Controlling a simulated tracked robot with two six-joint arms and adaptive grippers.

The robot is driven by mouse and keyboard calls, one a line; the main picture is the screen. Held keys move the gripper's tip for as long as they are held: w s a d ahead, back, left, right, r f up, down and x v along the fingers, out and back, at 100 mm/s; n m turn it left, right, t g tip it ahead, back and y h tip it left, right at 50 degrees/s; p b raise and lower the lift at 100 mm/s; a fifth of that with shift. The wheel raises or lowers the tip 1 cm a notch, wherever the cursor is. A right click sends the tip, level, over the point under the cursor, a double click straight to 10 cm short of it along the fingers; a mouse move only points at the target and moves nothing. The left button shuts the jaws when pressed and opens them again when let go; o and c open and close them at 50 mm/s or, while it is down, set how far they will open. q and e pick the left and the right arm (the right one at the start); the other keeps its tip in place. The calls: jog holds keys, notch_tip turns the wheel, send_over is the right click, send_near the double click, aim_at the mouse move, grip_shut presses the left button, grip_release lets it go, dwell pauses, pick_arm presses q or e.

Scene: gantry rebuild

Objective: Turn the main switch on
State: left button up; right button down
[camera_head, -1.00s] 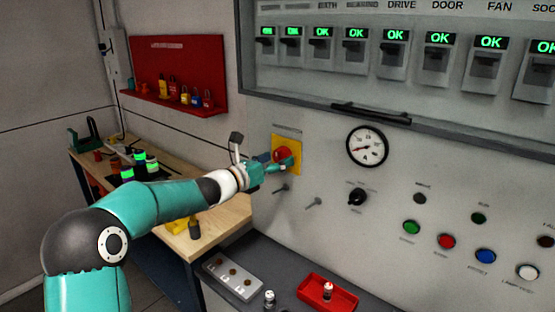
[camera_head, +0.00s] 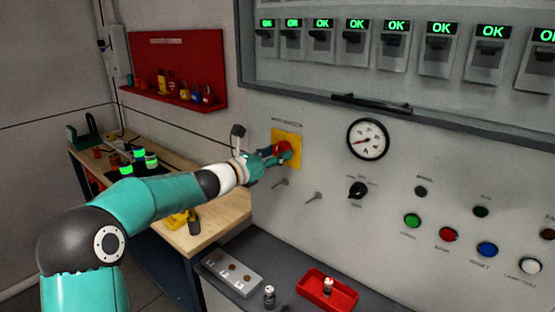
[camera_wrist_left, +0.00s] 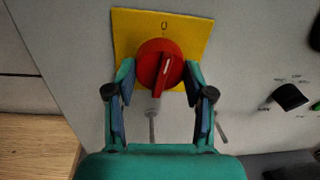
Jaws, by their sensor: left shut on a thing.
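The main switch is a red rotary knob (camera_wrist_left: 160,62) on a yellow plate (camera_wrist_left: 190,28) marked 0 at its top. In the head view the knob (camera_head: 283,150) and yellow plate (camera_head: 291,137) sit on the grey panel, partly covered by my gripper. My left gripper (camera_wrist_left: 160,80) is shut on the knob, one finger on each side. It also shows in the head view (camera_head: 276,156). A pale mark on the knob's grip is tilted slightly from upright. My right gripper is in neither view.
A gauge (camera_head: 368,139), a black selector (camera_head: 357,190) and several coloured buttons are on the panel to the right. Two keys (camera_head: 314,198) stick out below the switch. A red tray (camera_head: 327,293) lies on the grey ledge. A wooden bench (camera_head: 215,222) is left.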

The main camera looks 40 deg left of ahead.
pick_arm(q)
jog(key=m+b, duration=0.3)
jog(key=shift+f, duration=0.2)
jog(key=m+b, duration=0.4)
jog(key=shift+r+m+y, duration=0.1)
jog(key=shift+m+y, duration=0.2)
jog(key=m+b, duration=0.3)
jog(key=m, duration=0.2)
jog(key=shift+d+m+g+y+b, duration=0.1)
jog(key=shift+m+g+y+b, duration=0.25)
jog(key=shift+m+b, duration=1.1)
jog(key=shift+m+p, duration=0.3)
jog(key=shift+m, duration=0.15)
jog(key=o, duration=1.2)
jog(key=shift+c, duration=0.2)
jog(key=shift+r, duration=0.1)
